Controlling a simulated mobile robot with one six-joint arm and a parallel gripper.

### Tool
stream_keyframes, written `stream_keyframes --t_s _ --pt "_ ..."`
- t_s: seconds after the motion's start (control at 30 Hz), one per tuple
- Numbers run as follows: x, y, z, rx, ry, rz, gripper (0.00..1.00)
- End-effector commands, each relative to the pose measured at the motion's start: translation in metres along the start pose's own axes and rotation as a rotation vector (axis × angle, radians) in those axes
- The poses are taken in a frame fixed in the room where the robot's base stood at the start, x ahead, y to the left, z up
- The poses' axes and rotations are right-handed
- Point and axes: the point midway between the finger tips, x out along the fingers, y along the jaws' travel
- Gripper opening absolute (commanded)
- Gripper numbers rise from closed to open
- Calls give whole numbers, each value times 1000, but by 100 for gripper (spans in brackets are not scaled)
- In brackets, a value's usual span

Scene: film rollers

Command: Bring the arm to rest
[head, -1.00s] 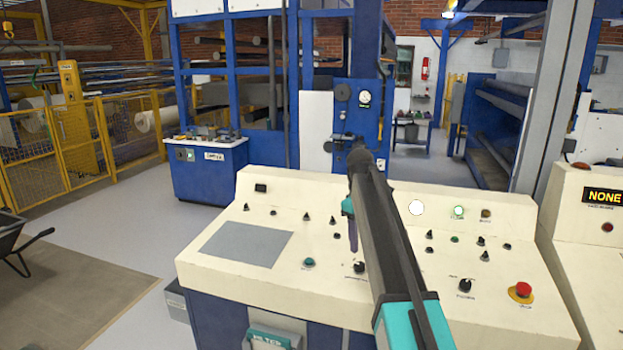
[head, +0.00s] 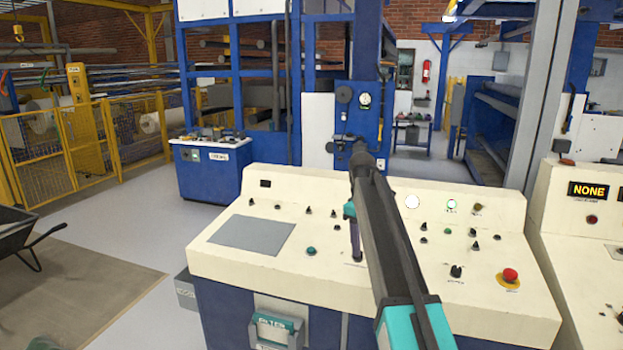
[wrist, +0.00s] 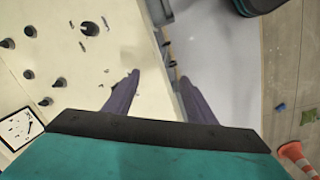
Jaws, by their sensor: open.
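My gripper (head: 356,258) shows in the head view at the end of my dark arm, its purple finger pointing down above the cream control console (head: 330,285). In the wrist view my gripper (wrist: 159,77) has its two purple fingers spread apart with nothing between them. The console (wrist: 85,75) lies below and to the left of them, its edge passing under the gap. My arm hides the middle of the console top in the head view.
The console carries several knobs and a red stop button (head: 510,276). A second console (head: 580,235) stands at the right. A wheelbarrow (head: 30,230) and yellow fence (head: 85,150) are at left. An orange cone (wrist: 296,157) shows in the wrist view.

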Motion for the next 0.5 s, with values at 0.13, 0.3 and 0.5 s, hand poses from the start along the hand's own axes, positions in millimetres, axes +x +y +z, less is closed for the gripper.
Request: stream_keyframes --t_s 0.13,0.3,0.5 --pt "17 -4 2 11 -6 -8 51" --pt "38 -9 6 26 -14 -17 51" --pt "72 -18 12 51 -28 -33 51"
